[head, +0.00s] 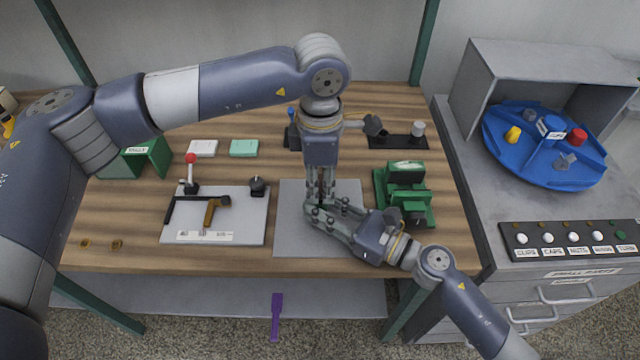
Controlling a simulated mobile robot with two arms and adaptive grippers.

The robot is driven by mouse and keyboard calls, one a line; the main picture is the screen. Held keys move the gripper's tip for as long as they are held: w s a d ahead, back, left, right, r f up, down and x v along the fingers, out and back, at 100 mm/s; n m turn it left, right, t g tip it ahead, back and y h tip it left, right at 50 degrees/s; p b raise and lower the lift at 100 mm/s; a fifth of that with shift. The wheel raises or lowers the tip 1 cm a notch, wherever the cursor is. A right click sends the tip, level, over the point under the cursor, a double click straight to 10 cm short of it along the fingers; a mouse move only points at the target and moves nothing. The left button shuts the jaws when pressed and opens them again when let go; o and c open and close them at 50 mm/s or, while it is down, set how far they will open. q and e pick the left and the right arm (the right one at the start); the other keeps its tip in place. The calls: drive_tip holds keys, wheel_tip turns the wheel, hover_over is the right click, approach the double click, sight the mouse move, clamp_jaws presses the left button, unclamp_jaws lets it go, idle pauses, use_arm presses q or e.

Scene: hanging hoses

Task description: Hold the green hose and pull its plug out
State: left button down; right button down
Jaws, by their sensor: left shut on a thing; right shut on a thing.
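My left gripper (321,196) points straight down over the grey mat (292,240) at the middle of the bench. My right gripper (314,208) reaches in from the lower right and meets the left fingertips there. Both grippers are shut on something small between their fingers. The fingers cover it, so I cannot make out the green hose or its plug, or which gripper holds which part.
A white board (255,228) with a red-knobbed lever (191,160) lies left of the mat. A green vise-like fixture (407,178) stands close on the right. A blue round tray (520,165) and a switch panel (515,252) are on the right cabinet.

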sight(321, 180)
drive_tip(key=shift+s+f, duration=0.1)
drive_tip(key=shift+f, duration=0.1)
use_arm(q)
drive_tip(key=shift+r, duration=2.1)
use_arm(e)
drive_tip(key=shift+r, duration=0.15)
use_arm(q)
drive_tip(key=shift+r, duration=0.1)
drive_tip(key=shift+r, duration=1.4)
use_arm(e)
drive_tip(key=c, duration=1.3)
unclamp_jaws()
drive_tip(key=shift+r, duration=0.1)
drive_tip(key=v, duration=1.2)
